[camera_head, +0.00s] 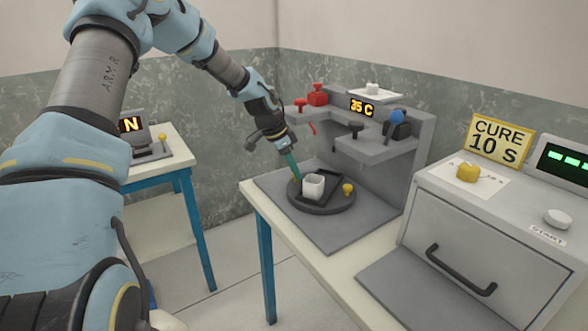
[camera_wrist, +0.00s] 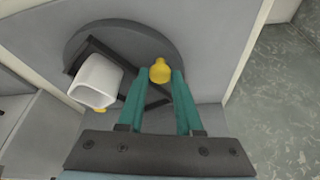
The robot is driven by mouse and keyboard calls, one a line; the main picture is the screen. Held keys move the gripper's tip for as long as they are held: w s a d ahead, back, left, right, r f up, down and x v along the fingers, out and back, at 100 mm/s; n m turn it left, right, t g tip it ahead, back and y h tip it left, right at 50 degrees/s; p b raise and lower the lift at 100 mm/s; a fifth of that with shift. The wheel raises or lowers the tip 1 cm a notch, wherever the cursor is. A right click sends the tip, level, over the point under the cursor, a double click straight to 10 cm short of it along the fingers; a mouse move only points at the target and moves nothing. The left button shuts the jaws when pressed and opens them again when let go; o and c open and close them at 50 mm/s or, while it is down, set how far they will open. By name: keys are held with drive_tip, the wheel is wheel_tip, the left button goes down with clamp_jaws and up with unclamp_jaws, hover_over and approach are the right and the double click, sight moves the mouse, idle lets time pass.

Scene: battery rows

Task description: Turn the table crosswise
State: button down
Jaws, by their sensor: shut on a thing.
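The round dark grey turntable (camera_head: 322,208) sits on a grey plate, and its edge shows in the wrist view (camera_wrist: 85,38). A black rectangular frame (camera_head: 328,187) lies on it at an angle, with a white square cup (camera_head: 313,186) on it. One yellow knob (camera_head: 347,189) stands at the turntable's right side. My gripper (camera_head: 295,177) reaches down at the left side. In the wrist view, its teal fingers (camera_wrist: 161,80) are shut on another yellow knob (camera_wrist: 160,67) at the rim. The white cup (camera_wrist: 96,80) stands left of the fingers.
A grey stand with a "35 C" display (camera_head: 362,107), a blue knob (camera_head: 397,116) and red parts (camera_head: 317,95) rises behind the turntable. A grey drawer unit (camera_head: 480,235) stands at right. Another table (camera_head: 160,168) is at left, with a floor gap between.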

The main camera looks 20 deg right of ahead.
drive_tip(key=c, duration=0.6)
unclamp_jaws()
drive_tip(key=b+v, duration=0.2)
drive_tip(key=v, duration=0.9)
